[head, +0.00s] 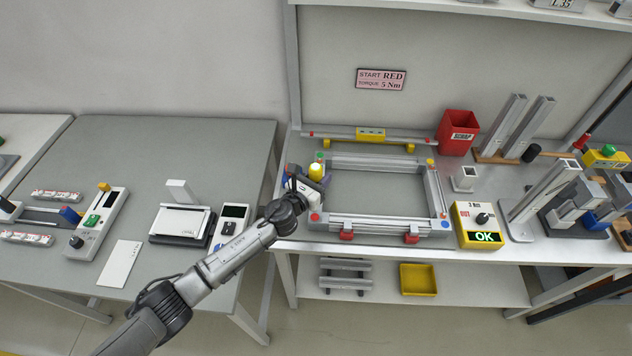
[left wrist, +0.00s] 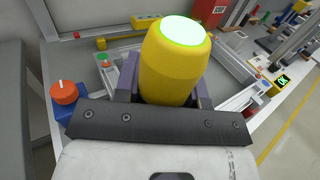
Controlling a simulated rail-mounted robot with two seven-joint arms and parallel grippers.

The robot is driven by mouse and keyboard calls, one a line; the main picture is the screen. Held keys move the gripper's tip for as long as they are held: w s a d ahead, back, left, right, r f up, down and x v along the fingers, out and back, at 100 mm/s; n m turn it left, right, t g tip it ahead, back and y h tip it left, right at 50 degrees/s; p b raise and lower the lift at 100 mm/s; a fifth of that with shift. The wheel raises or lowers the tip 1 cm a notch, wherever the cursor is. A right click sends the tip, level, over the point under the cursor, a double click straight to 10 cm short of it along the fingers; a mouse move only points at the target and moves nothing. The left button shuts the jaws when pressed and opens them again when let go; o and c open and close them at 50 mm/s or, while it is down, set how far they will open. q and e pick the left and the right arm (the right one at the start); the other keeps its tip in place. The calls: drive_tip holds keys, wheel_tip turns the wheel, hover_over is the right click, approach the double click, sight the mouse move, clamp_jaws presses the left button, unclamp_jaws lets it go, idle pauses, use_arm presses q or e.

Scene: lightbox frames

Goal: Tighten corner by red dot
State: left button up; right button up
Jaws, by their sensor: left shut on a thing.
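My left gripper (head: 312,183) is shut on a yellow power tool (head: 316,170) with a pale, green-ringed top. The tool fills the middle of the left wrist view (left wrist: 175,62), upright between dark fingers. They are at the left side of the aluminium frame (head: 375,161). The red dot (head: 315,217) marks the frame's near left corner, just in front of the gripper. A green dot (head: 319,155) is at the far left corner and a yellow dot (head: 430,162) at the far right. The tool's tip is hidden. My right gripper is not in view.
A sign (head: 381,79) reads START RED, TORQUE 5 Nm. A yellow controller (head: 466,238) with a dial shows OK at the frame's right. Red clamps (head: 346,236) line the near rail. A red scrap bin (head: 457,130) stands behind. An orange-red knob (left wrist: 64,92) on a blue block is beside the gripper.

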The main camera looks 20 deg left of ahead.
sight(320, 164)
use_arm(q)
drive_tip(key=shift+s+r+p, duration=0.1)
drive_tip(key=shift+r+p, duration=0.35)
drive_tip(key=shift+r, duration=0.15)
drive_tip(key=shift+r+p, duration=0.7)
drive_tip(key=shift+r, duration=0.15)
drive_tip(key=shift+r+p, duration=1)
drive_tip(key=shift+r, duration=0.05)
